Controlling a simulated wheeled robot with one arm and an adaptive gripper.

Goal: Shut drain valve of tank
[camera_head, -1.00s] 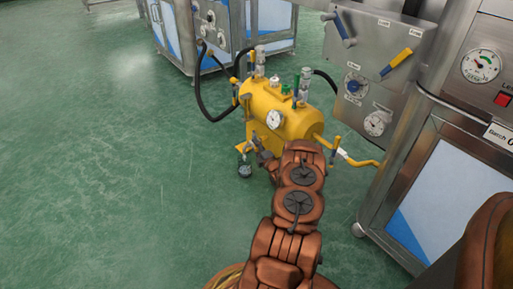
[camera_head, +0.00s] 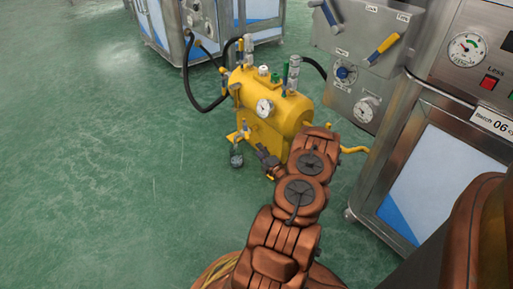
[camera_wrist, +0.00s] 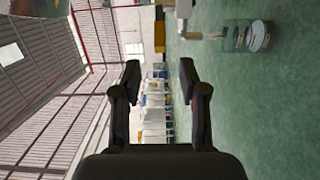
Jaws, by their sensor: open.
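The yellow tank (camera_head: 290,112) stands on the floor ahead of my arm, with a round gauge on its near end. At its lower left, a small valve with a yellow handle (camera_head: 240,134) sits above a round glass-like vessel (camera_head: 236,160). I cannot tell whether this valve is open or shut. My gripper (camera_head: 264,153) is just right of the vessel, low beside the tank, apart from the valve. In the wrist view my gripper (camera_wrist: 160,72) is open and empty. There the vessel (camera_wrist: 246,36) and its pipe show at upper right, outside the fingers.
Black hoses (camera_head: 192,90) run behind the tank. A grey panel with blue and yellow handles (camera_head: 385,44) and a steel cabinet (camera_head: 430,180) stand to the right. Another cabinet (camera_head: 165,25) stands behind. The green floor (camera_head: 110,160) at left is clear.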

